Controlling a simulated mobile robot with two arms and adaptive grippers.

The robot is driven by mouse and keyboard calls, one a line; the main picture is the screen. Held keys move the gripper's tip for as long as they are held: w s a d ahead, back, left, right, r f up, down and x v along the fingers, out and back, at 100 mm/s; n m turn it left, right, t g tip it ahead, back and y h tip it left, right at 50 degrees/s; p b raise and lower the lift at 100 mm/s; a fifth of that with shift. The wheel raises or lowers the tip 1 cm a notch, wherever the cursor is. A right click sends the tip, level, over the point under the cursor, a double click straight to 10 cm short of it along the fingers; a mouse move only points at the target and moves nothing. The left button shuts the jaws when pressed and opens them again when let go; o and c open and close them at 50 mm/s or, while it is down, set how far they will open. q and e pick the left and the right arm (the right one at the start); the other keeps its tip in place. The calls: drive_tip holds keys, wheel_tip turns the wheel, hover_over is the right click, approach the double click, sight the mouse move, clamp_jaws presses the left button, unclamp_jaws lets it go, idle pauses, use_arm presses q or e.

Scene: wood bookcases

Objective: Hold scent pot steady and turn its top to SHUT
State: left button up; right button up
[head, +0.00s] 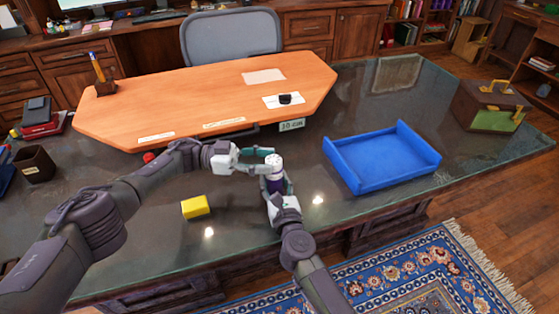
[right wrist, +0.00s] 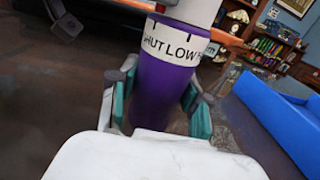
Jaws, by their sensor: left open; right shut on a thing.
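The scent pot (head: 274,172) stands upright on the glossy dark desk, with a purple body and a white top. In the right wrist view its purple body (right wrist: 165,85) carries a white band (right wrist: 178,42) reading "SHUT LOW" and part of another word. Its white top (right wrist: 195,10) is cut off by the frame, and I cannot tell which setting it points to. My right gripper (head: 277,188) is shut on the purple body, with teal pads on both sides (right wrist: 160,100). My left gripper (head: 262,160) is open, its fingers at the left of the top; contact is unclear.
A yellow block (head: 196,207) lies left of the pot. A blue open tray (head: 382,180) is to the right. A raised wooden desktop (head: 200,95) stands behind, with a small sign (head: 291,125) below its edge. A green and brown box (head: 490,107) is far right.

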use_arm(q)
drive_tip(key=a, duration=0.7)
drive_tip(key=shift+w+a, duration=0.15)
drive_tip(key=shift+w, duration=0.2)
use_arm(e)
drive_tip(key=o, duration=1.4)
drive_tip(key=shift+s, duration=0.15)
